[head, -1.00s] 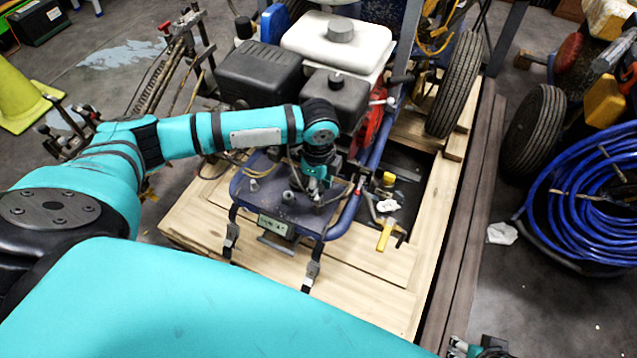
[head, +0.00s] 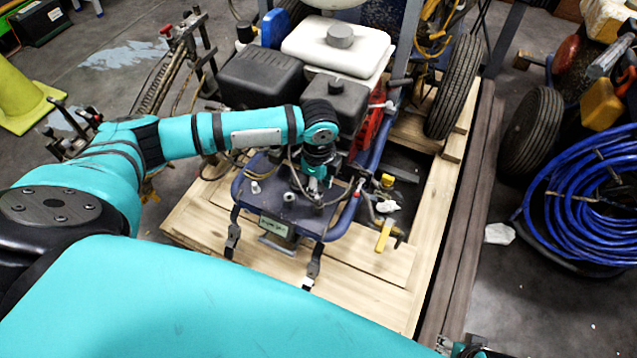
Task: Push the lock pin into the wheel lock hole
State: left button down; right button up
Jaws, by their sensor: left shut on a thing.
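The line striper shows in the head view with its dark blue front plate (head: 270,210) low in the middle. My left gripper (head: 318,188) points down over the right part of this plate. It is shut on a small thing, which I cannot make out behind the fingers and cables. I cannot pick out the lock pin or the wheel lock hole for certain. A grey knob (head: 288,197) stands on the plate, left of the gripper. My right gripper (head: 465,350) barely shows at the bottom edge; its fingers cannot be judged.
The striper's engine and white tank (head: 336,47) rise close behind my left gripper. A wooden pallet (head: 362,294) lies under the machine. A yellow-handled tool (head: 384,235) lies right of the plate. Blue hose coils (head: 590,215) and a spare tyre (head: 533,133) stand at right.

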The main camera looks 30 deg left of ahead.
pick_arm(q)
jog(key=shift+r+p, duration=0.4)
jog(key=shift+p, duration=0.05)
jog(key=shift+r+p, duration=0.5)
jog(key=shift+p, duration=0.2)
jog(key=shift+r+p, duration=0.4)
jog(key=shift+p, duration=0.15)
jog(key=shift+r+p, duration=0.45)
jog(key=shift+p, duration=0.15)
pick_arm(e)
jog(key=s+f, duration=0.2)
jog(key=f, duration=0.5)
jog(key=s+f+g, duration=0.1)
jog(key=s+f, duration=0.2)
jog(key=f, duration=0.4)
jog(key=shift+s+d+f, duration=0.25)
jog(key=shift+d, duration=0.05)
